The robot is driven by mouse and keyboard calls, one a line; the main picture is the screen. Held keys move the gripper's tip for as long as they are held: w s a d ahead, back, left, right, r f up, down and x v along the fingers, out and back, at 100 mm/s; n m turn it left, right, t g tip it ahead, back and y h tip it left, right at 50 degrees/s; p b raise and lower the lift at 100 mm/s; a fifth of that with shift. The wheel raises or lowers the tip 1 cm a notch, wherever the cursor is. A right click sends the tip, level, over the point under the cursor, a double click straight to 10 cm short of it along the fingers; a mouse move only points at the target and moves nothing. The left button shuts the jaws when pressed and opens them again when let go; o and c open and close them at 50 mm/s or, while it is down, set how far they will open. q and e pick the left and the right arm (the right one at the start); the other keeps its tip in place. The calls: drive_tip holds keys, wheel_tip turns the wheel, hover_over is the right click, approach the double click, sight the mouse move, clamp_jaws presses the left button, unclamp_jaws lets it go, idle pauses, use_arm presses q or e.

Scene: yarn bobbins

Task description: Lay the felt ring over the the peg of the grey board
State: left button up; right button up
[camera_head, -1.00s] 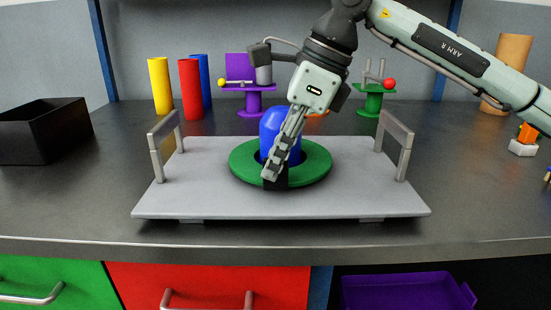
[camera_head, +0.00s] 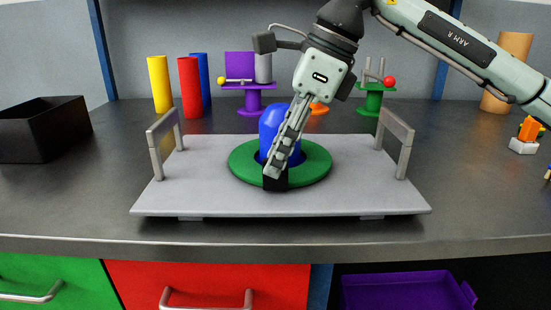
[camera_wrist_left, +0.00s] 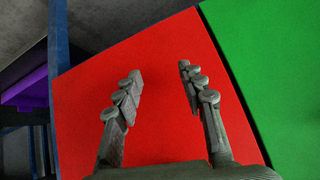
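The green felt ring (camera_head: 315,172) lies around the blue peg (camera_head: 270,122) on the grey board (camera_head: 200,197) in the head view. It looks flat on the board, with the peg standing up through its hole. My right gripper (camera_head: 275,176) reaches down from the upper right, in front of the peg, with its fingertips at the ring's front part. Its fingers overlap in this view, so I cannot tell whether they grip the ring. They hide part of the peg and ring. My left gripper (camera_wrist_left: 155,95) is open and empty in the left wrist view, before a red drawer front.
The board has upright handles at its left (camera_head: 157,150) and right (camera_head: 404,155). A black bin (camera_head: 40,135) stands at the left. Yellow, red and blue cylinders and purple and green stands (camera_head: 374,100) stand behind the board. The counter on either side of the board has free room.

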drive_tip(key=v, duration=1)
drive_tip(key=shift+r, duration=0.2)
drive_tip(key=shift+s+d, duration=0.1)
